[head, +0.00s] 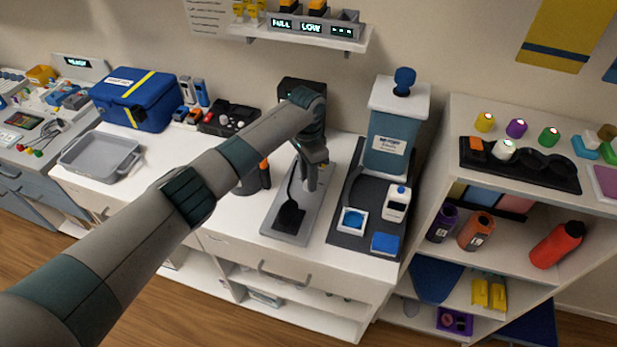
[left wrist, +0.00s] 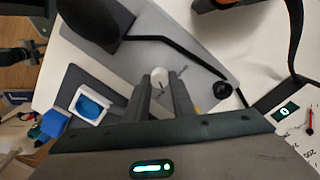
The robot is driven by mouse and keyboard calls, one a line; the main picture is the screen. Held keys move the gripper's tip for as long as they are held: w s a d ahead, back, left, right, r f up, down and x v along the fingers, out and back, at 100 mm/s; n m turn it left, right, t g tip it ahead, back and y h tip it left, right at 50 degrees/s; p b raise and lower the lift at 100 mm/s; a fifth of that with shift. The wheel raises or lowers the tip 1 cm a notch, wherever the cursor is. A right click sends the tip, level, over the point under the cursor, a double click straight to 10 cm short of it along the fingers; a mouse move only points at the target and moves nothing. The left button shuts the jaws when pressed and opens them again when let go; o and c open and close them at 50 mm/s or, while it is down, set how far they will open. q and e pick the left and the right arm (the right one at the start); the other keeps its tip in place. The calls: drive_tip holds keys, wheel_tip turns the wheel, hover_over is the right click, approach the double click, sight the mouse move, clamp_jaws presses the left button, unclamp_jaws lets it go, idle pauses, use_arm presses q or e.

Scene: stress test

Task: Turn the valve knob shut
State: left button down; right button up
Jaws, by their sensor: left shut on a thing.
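My left gripper (head: 310,184) reaches in over the grey board on the counter and points down. The grey board (head: 272,236) lies under the gripper and bears a black flat-bladed tool (head: 289,216) with a thin bent handle. My right gripper is in neither view.
A blue dispenser (head: 388,135) stands right of the gripper, behind a dark mat (head: 345,240) with a white bottle (head: 397,203), a white-framed blue dish (head: 352,220) and a blue block (head: 385,243). A grey tray (head: 75,169) and blue case (head: 135,98) stand left.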

use_arm(q)
drive_tip(key=shift+m, duration=1.3)
drive_tip(key=c, duration=1.5)
unclamp_jaws()
drive_tip(key=shift+r, duration=0.15)
drive_tip(key=shift+w+r+b, duration=0.1)
drive_tip(key=shift+r+b, duration=0.25)
drive_tip(key=shift+r, duration=0.25)
drive_tip(key=shift+w+r+b, duration=0.15)
drive_tip(key=shift+r+b, duration=0.8)
drive_tip(key=shift+r, duration=3.05)
drive_tip(key=shift+w+r+b, duration=0.15)
drive_tip(key=shift+r+b, duration=0.8)
drive_tip(key=shift+r, duration=3.05)
